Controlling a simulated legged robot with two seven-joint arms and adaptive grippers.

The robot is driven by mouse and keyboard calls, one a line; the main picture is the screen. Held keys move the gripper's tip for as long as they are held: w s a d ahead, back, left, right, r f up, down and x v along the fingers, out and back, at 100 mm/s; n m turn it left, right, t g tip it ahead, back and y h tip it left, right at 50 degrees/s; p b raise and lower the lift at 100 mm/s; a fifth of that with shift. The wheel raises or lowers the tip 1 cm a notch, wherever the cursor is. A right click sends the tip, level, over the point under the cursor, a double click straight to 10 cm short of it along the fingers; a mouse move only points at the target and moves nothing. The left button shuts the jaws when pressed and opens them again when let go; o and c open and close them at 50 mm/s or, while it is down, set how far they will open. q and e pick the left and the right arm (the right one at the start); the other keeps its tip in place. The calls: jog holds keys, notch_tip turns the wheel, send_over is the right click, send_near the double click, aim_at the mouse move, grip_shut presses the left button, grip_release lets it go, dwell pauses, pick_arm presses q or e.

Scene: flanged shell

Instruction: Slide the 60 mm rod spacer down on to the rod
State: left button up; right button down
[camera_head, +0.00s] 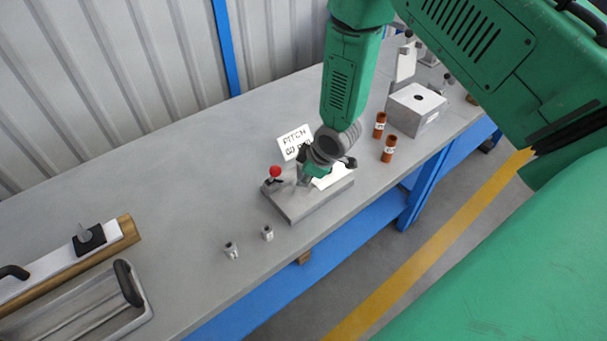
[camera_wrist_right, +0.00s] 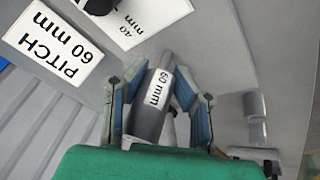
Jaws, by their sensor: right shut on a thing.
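The 60 mm rod spacer (camera_wrist_right: 148,118) is a grey cylinder with a white "60 mm" label, seen in the right wrist view. My right gripper (camera_wrist_right: 160,82) is shut on it, with one finger on each side. In the head view my right gripper (camera_head: 316,172) is low over the grey base plate (camera_head: 294,212). The gripper hides the spacer there. I cannot make out the rod for certain, nor whether the spacer touches it. My left gripper is not in view.
A "PITCH 60 mm" sign (camera_head: 294,142) stands behind the plate. A red-knobbed clamp (camera_head: 275,172) is on its left end. Two small grey pieces (camera_head: 231,250) (camera_head: 267,233) stand in front. Two brown cylinders (camera_head: 389,150) (camera_head: 380,125) and a grey block (camera_head: 416,110) are to the right.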

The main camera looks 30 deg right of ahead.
jog(key=shift+f+b, duration=0.55)
jog(key=shift+f, duration=0.3)
jog(key=c, duration=1.2)
grip_release()
jog(key=shift+s+r, duration=0.1)
jog(key=shift+r, duration=0.1)
jog(key=v, duration=1.1)
jog(key=shift+d+r, duration=0.15)
jog(key=shift+r, duration=0.1)
